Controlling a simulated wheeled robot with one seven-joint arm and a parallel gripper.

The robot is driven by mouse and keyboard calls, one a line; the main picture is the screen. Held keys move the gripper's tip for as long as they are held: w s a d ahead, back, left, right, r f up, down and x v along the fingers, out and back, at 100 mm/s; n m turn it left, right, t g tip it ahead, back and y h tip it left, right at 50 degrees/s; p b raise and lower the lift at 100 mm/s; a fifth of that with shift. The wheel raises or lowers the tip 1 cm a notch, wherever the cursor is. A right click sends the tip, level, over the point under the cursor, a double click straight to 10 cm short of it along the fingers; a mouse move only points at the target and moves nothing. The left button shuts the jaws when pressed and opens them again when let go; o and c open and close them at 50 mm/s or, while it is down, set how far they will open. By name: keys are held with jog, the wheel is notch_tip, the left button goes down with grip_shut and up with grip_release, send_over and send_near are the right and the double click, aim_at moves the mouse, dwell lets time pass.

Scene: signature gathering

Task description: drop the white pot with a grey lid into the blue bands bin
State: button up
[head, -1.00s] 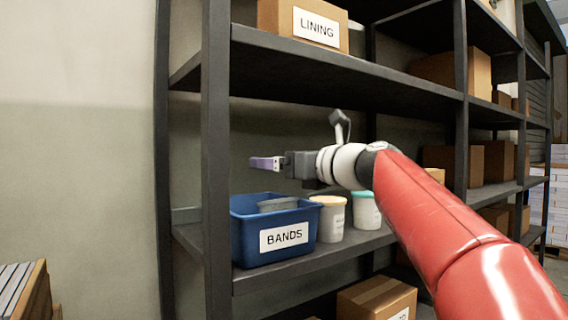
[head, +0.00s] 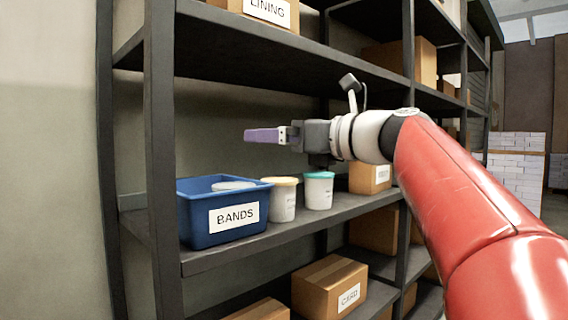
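The blue bands bin (head: 183,212) stands on the middle shelf at left, with a white "BANDS" label on its front. Inside it is a pot with a grey lid (head: 233,185); only its top shows above the bin wall. My gripper (head: 248,135) is above the shelf, higher than the bin and to its right, its purple fingers pointing left. I see nothing between the fingers, but they are seen side-on and their gap cannot be made out.
A white pot with a tan lid (head: 283,203) and one with a teal lid (head: 318,192) stand right of the bin. A cardboard box (head: 368,178) is further right. A shelf board (head: 300,62) lies above my arm; an upright post (head: 160,160) stands in front at left.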

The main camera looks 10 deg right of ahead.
jog(key=s+a+f+n+g+h, duration=0.15)
jog(key=s+f+n+h, duration=0.35)
jog(key=f, duration=0.6)
jog(key=s+f+n+g+h, duration=0.2)
jog(key=s+f+n, duration=0.3)
jog(key=f, duration=0.6)
jog(key=s+d+f+n+g+h, duration=0.1)
jog(key=s+d+f+n+h, duration=0.1)
jog(key=s+f+n, duration=0.2)
jog(key=s+d+f+n+g+h, duration=0.1)
jog(key=s+d+f+n+h, duration=0.1)
jog(key=s+f+n, duration=0.2)
jog(key=s+d+f+n+g+h, duration=0.1)
jog(key=s+d+f+n, duration=0.2)
jog(key=f+n, duration=0.6)
notch_tip(320, 180, down, 6)
jog(key=shift+s+r+g+h, duration=0.15)
jog(key=shift+s+g+h, duration=0.25)
jog(key=shift+s, duration=0.65)
